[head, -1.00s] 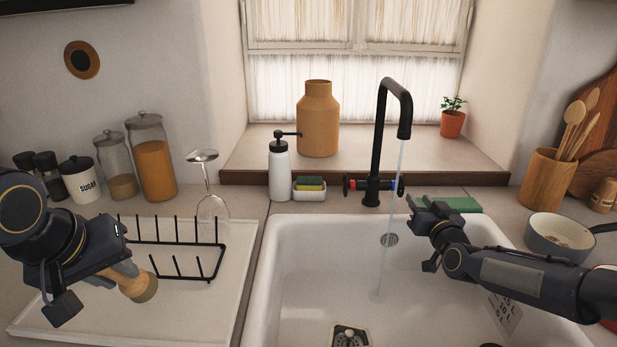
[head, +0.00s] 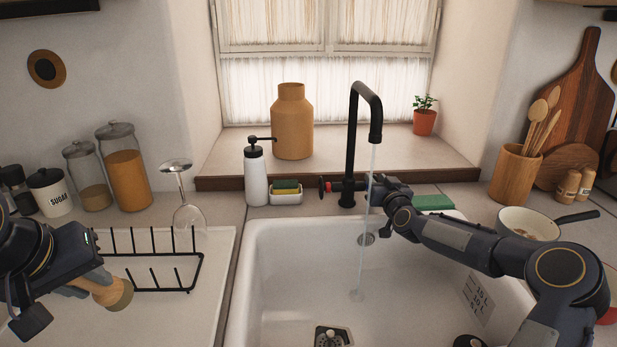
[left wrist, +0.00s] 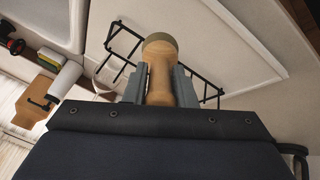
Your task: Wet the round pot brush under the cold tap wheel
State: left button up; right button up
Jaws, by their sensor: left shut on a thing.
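The round pot brush (head: 112,292) has a pale wooden body and a darker brush end. My left gripper (head: 88,283) is shut on it above the white draining board; the brush also shows between the fingers in the left wrist view (left wrist: 160,85). The black tap (head: 351,140) stands behind the sink, with a thin stream of water (head: 364,220) falling into the basin. Its red-marked wheel (head: 324,186) shows at the left. My right gripper (head: 381,190) is at the tap's right side, where it hides the other wheel. Its finger opening is unclear.
The white sink (head: 245,270) is in the middle. A black wire rack (head: 150,289) and an upturned wine glass (head: 188,218) stand at its left. A soap dispenser (head: 256,178) and a sponge dish (head: 287,197) are behind; a pan (head: 512,224) is at the right.

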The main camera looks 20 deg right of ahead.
grip_shut()
pick_arm(q)
jog(key=shift+r, duration=0.25)
pick_arm(e)
jog(key=shift+a+r, duration=0.1)
jog(key=shift+r, duration=0.05)
pick_arm(q)
notch_tip(320, 180, up, 4)
jog(key=p, duration=0.5)
jog(key=shift+r, duration=0.25)
pick_arm(e)
jog(key=shift+w+r+g+y, duration=0.15)
jog(key=shift+w+r+g, duration=0.05)
jog(key=shift+g, duration=0.35)
jog(key=shift+w+r+g+y, duration=0.15)
jog(key=shift+g, duration=0.4)
pick_arm(q)
jog(key=shift+r+p, duration=0.4)
pick_arm(e)
jog(key=shift+f+g, duration=0.25)
jog(key=shift+g, duration=0.15)
jog(key=shift+f, duration=0.15)
grip_release()
